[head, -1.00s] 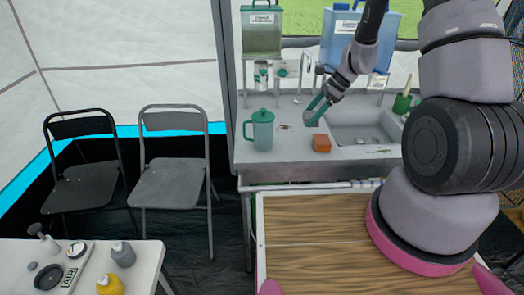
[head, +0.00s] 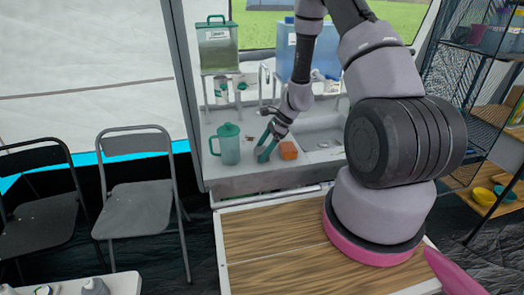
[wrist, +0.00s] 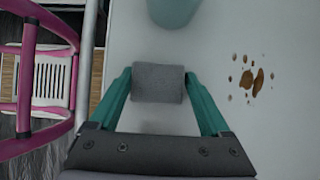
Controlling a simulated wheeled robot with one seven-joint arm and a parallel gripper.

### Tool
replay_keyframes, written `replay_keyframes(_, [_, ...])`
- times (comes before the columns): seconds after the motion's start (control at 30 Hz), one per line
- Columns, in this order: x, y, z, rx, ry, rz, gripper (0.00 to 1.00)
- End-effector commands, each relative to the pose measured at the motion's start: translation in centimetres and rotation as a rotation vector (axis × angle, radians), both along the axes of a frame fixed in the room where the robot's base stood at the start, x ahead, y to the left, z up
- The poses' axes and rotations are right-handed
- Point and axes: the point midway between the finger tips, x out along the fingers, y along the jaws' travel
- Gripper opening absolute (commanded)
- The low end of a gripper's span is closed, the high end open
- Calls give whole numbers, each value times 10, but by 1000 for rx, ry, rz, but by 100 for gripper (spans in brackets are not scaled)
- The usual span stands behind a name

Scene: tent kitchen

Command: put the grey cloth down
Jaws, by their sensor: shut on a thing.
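The grey cloth (wrist: 158,83) is a small folded block between the two green fingers of my gripper (wrist: 159,75) in the wrist view. My gripper is shut on it. In the head view my gripper (head: 262,156) is low over the front of the counter (head: 245,178), between the teal pitcher and the orange block. The cloth cannot be made out there. Whether the cloth touches the counter is not clear.
A teal lidded pitcher (head: 229,146) stands close on the left, and an orange block (head: 288,150) on the right. Brown spots (wrist: 250,84) mark the counter. The sink (head: 325,140) lies farther right.

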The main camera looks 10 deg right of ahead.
Motion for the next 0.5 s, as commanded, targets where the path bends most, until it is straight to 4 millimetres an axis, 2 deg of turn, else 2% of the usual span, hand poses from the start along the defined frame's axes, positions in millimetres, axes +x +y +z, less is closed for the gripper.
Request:
replay_keyframes(0.33, [0,0,-3,0,0,0,29])
replay_keyframes(0.37, [0,0,-3,0,0,0,89])
replay_keyframes(0.4, [0,0,-3,0,-1,-1,100])
replay_keyframes(0.5, [0,0,-3,0,-1,-1,100])
